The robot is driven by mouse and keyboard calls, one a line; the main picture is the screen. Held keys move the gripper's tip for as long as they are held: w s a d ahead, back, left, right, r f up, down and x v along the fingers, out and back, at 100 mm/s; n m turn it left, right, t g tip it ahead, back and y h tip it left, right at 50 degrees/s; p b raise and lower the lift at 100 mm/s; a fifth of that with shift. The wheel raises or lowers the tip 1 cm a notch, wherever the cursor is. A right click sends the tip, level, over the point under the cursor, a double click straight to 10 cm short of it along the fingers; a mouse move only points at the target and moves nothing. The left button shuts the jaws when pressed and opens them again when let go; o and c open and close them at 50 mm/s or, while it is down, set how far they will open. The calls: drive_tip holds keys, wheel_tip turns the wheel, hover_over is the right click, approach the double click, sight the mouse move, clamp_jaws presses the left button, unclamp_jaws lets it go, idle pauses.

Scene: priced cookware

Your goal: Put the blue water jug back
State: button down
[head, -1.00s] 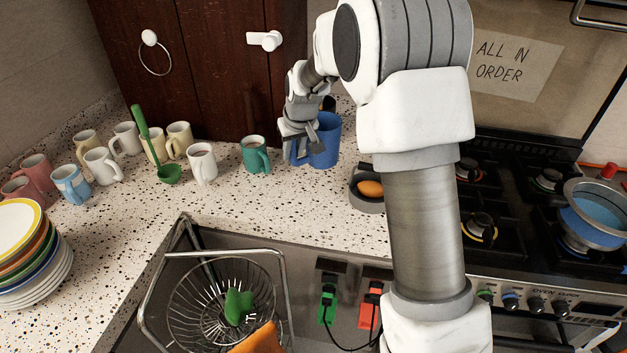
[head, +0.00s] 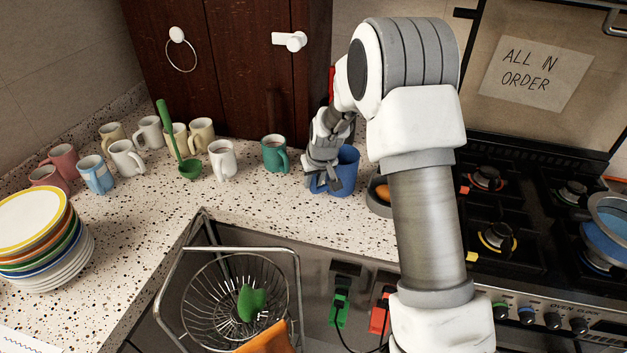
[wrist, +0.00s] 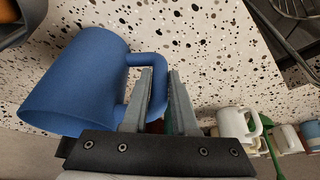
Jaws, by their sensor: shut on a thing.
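The blue water jug (head: 348,172) is at the counter's back, right of the teal mug (head: 274,154) and left of a small grey dish. My gripper (head: 328,188) is in front of its left side and hides part of it. In the wrist view, the jug (wrist: 85,78) lies left of my gripper (wrist: 163,98), whose fingers are shut on the jug's handle. I cannot tell whether the jug's base touches the counter.
Several mugs (head: 126,158) and a green ladle (head: 189,170) stand to the left. Stacked plates (head: 35,222) are at front left. A wire basket (head: 237,300) is below, and the gas stove (head: 500,215) is at right. Speckled counter (head: 255,210) in front is clear.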

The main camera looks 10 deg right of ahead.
drive_tip(key=c, duration=0.7)
unclamp_jaws()
drive_tip(key=shift+f, duration=0.1)
drive_tip(key=shift+r, duration=0.45)
drive_tip(key=s+d+f+v, duration=0.1)
drive_tip(key=s+v, duration=0.2)
drive_tip(key=v, duration=1.7)
drive_tip(key=s+d+r, duration=0.1)
drive_tip(key=s, duration=0.7)
drive_tip(key=s+d+r+m, duration=0.1)
drive_tip(key=s+r, duration=0.1)
drive_tip(key=s, duration=0.7)
drive_tip(key=s+d+r+m+t+h, duration=0.1)
drive_tip(key=s+r, duration=0.1)
drive_tip(key=s, duration=0.6)
drive_tip(key=shift+s+r, duration=0.25)
drive_tip(key=shift+s, duration=0.15)
